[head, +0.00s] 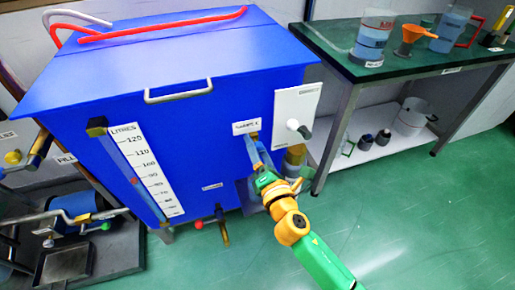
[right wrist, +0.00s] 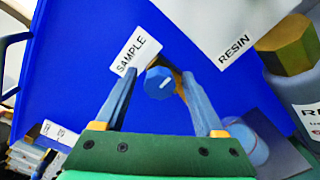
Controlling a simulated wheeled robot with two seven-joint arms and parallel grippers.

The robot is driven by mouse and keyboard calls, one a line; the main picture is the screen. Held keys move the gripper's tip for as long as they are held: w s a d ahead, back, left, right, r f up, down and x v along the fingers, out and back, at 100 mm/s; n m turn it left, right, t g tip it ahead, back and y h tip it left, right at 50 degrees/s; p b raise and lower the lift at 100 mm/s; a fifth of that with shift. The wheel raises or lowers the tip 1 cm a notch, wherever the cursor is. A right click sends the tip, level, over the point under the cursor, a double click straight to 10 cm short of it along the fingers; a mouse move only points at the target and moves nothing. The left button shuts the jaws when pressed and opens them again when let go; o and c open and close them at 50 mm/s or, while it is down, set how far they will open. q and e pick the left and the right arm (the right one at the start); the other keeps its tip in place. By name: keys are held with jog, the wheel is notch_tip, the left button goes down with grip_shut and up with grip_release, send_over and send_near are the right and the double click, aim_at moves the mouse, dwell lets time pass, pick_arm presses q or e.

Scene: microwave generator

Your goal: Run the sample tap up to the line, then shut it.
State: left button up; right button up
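The sample tap's blue knob (right wrist: 160,82) has a white mark and sits on the blue tank's front, below a white SAMPLE label (right wrist: 137,50). My right gripper (right wrist: 160,74) is open, with one finger on each side of the knob; I cannot tell whether they touch it. In the head view my right gripper (head: 253,147) is just under the label (head: 246,127) and hides the tap. A round, pale, blue-rimmed vessel (right wrist: 247,142) shows partly behind the right finger. Its fill line and level cannot be made out. My left gripper is not in view.
The blue tank (head: 180,120) carries a LITRES gauge (head: 143,170) and a white RESIN panel (head: 296,112) with a knob. A brown-capped bottle (right wrist: 288,45) stands close on the right. A green-topped bench (head: 400,65) holds jugs and an orange funnel. The green floor at right is clear.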

jog(key=shift+s, duration=0.1)
jog(key=v, duration=0.7)
jog(key=shift+p, duration=0.35)
